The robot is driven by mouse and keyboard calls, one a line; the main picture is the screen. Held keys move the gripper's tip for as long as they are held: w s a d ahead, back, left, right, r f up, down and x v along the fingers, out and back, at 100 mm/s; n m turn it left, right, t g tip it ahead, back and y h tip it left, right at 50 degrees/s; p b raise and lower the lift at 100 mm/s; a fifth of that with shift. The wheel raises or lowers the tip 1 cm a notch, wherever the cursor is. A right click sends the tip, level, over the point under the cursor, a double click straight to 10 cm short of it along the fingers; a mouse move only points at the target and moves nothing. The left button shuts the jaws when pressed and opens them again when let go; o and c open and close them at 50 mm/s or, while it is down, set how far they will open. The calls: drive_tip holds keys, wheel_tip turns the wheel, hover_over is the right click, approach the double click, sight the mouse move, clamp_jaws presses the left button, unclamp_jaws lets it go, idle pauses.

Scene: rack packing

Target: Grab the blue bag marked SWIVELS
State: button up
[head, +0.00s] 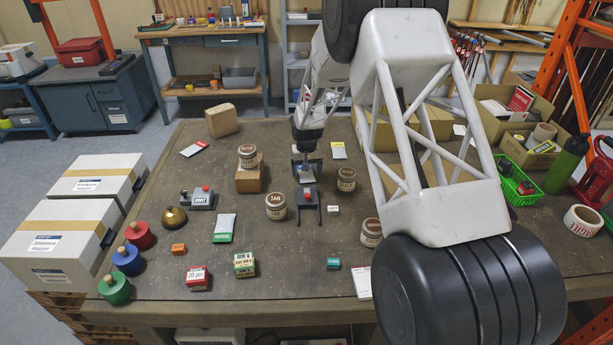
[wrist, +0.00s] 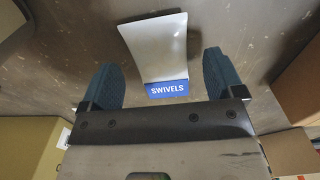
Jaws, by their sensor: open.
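The SWIVELS bag (wrist: 158,45) is a pale flat packet with a blue label strip in the wrist view. It lies on the dark table, centred between my fingers and partly beyond their tips, with its label towards my palm. My gripper (wrist: 160,78) is open, with one teal finger to each side of the bag and space between. In the head view my gripper (head: 306,156) points down over the table, and the bag (head: 305,172) shows small just below it. The fingers are too small there to tell their exact height over it.
A black stand with a red part (head: 309,200) is just in front of the bag. Cardboard boxes (wrist: 298,85) flank my gripper in the wrist view.

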sight(307, 173)
drive_tip(key=shift+f, duration=0.65)
drive_tip(key=c, duration=1.1)
drive_tip(key=shift+r, duration=0.1)
wheel_tip(307, 173, up, 10)
idle(0.6)
